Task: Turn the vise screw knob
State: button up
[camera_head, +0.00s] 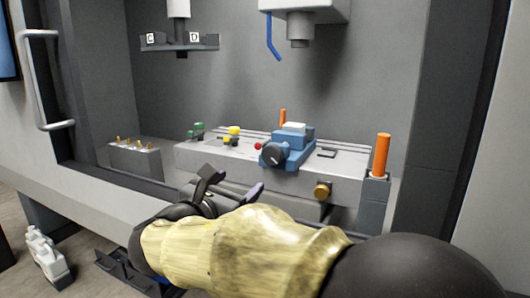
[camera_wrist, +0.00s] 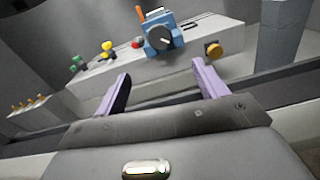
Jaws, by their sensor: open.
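The blue vise (camera_head: 290,146) sits on the grey machine table, with a pale block (camera_head: 294,127) on top. Its dark round screw knob (camera_head: 273,154) faces me at the vise's front left, with a light mark on its face. In the wrist view the knob (camera_wrist: 160,39) lies ahead of and between my finger directions, in front of the blue vise (camera_wrist: 166,23). My gripper (camera_head: 228,186) is open and empty, in front of the table and apart from the knob. Its two lilac fingers also show in the wrist view (camera_wrist: 160,82). My arm hides the lower middle of the head view.
The table (camera_head: 215,152) also carries green pieces (camera_head: 197,131), yellow pieces (camera_head: 233,132) and a red knob (camera_head: 258,146). An orange cylinder (camera_head: 382,155) stands at right. A brass knob (camera_head: 322,190) is on the table's front. A spindle (camera_head: 299,30) with a blue hose hangs above.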

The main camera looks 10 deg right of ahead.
aim_at(270, 157)
jog(key=shift+w, duration=0.2)
jog(key=shift+s, duration=0.1)
jog(key=b+x, duration=0.3)
jog(key=x, duration=1.4)
jog(key=shift+w+d, duration=0.1)
jog(key=shift+w, duration=0.1)
jog(key=shift+b, duration=0.3)
jog(key=c, duration=1)
